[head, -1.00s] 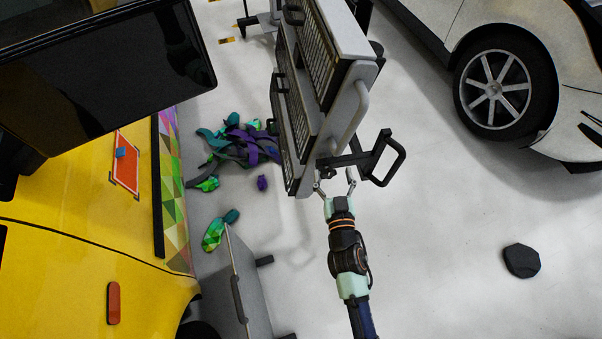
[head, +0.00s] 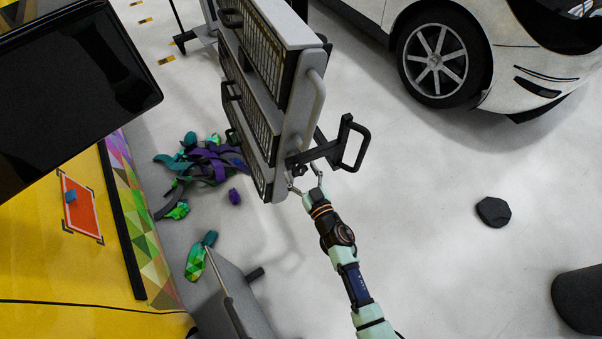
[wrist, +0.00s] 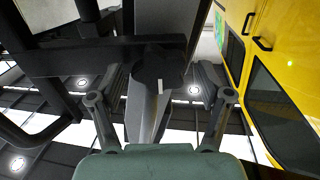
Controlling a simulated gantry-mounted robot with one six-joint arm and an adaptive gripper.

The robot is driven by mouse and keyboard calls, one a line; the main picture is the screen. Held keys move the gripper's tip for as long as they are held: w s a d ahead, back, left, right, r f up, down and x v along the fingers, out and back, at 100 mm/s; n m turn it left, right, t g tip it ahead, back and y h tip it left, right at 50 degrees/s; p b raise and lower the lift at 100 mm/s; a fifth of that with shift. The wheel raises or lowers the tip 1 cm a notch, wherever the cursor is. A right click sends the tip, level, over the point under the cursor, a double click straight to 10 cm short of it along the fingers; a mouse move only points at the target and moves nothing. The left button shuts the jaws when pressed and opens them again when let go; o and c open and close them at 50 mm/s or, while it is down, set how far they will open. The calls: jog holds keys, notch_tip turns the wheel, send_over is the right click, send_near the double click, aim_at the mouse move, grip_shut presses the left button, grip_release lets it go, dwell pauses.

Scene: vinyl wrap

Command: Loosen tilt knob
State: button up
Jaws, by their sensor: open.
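The tilt knob (wrist: 160,68) is dark and round with a white mark, seen in the wrist view between my two fingers. My gripper (wrist: 161,98) is open, with one finger on each side of the knob; I cannot tell whether either finger touches it. In the head view my gripper (head: 305,179) is at the lower end of the tall lamp panel (head: 306,106), just below the black bracket with its looped handle (head: 352,145). The knob is too small and dark to make out clearly in the head view.
A yellow vehicle (head: 84,255) stands at left behind a black screen (head: 75,85). Vinyl scraps (head: 205,160) lie on the floor by the panel. A grey cart (head: 235,305) is below. A white car (head: 500,50) is upper right. The floor at right is mostly clear, with a dark lump (head: 493,212).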

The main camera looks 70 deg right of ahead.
jog(key=c, duration=1.1)
jog(key=shift+c, duration=0.2)
jog(key=shift+n, duration=0.4)
jog(key=n, duration=0.4)
jog(key=shift+w+a+n, duration=0.1)
jog(key=shift+n, duration=0.2)
jog(key=n, duration=0.6)
jog(key=shift+w+a+f+n, duration=0.1)
jog(key=shift+f+n, duration=0.05)
jog(key=shift+n, duration=0.15)
jog(key=n+b, duration=0.1)
jog(key=n, duration=0.5)
jog(key=shift+f, duration=0.2)
jog(key=n+b, duration=0.1)
jog(key=n, duration=0.4)
jog(key=shift+f+n, duration=0.15)
jog(key=shift+n, duration=0.25)
